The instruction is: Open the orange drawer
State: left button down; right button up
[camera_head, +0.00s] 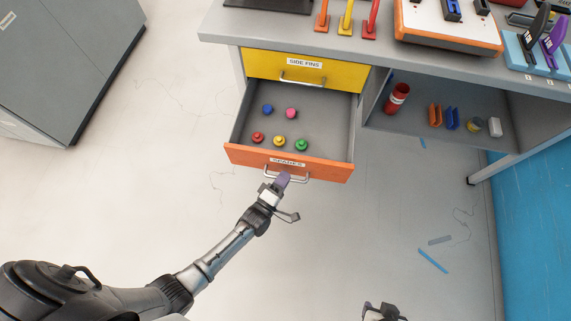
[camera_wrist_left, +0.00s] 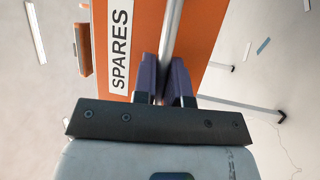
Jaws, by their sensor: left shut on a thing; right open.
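The orange drawer (camera_head: 320,168), labelled SPARES, is pulled out below the yellow SIDE FINS drawer (camera_head: 343,75). Several small coloured pieces lie inside it, in red, yellow, green, blue and pink. My left gripper (camera_head: 283,179) is at the orange drawer's metal handle (camera_head: 300,179), near its left part. In the left wrist view, its purple fingers (camera_wrist_left: 164,82) are shut on the handle bar (camera_wrist_left: 172,35), in front of the orange drawer face (camera_wrist_left: 198,32). My right gripper (camera_head: 383,311) is at the bottom edge of the head view, empty and away from the drawer.
The grey workbench (camera_head: 290,32) carries tools and an orange-edged tray (camera_head: 447,38). Its open shelf (camera_head: 455,103) holds a red cylinder (camera_head: 397,98) and small items. A grey cabinet (camera_head: 60,60) stands at left. Blue strips (camera_head: 433,261) lie on otherwise clear floor.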

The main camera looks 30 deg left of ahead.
pick_arm(q)
jog(key=shift+s+d, duration=0.15)
jog(key=shift+s, duration=0.2)
jog(key=c, duration=1.2)
grip_release()
jog(key=shift+s, duration=0.15)
jog(key=p+v, duration=0.2)
jog(key=v, duration=1.1)
jog(key=shift+s+f+p, duration=0.15)
jog(key=shift+s+p, duration=0.1)
jog(key=shift+p, duration=0.05)
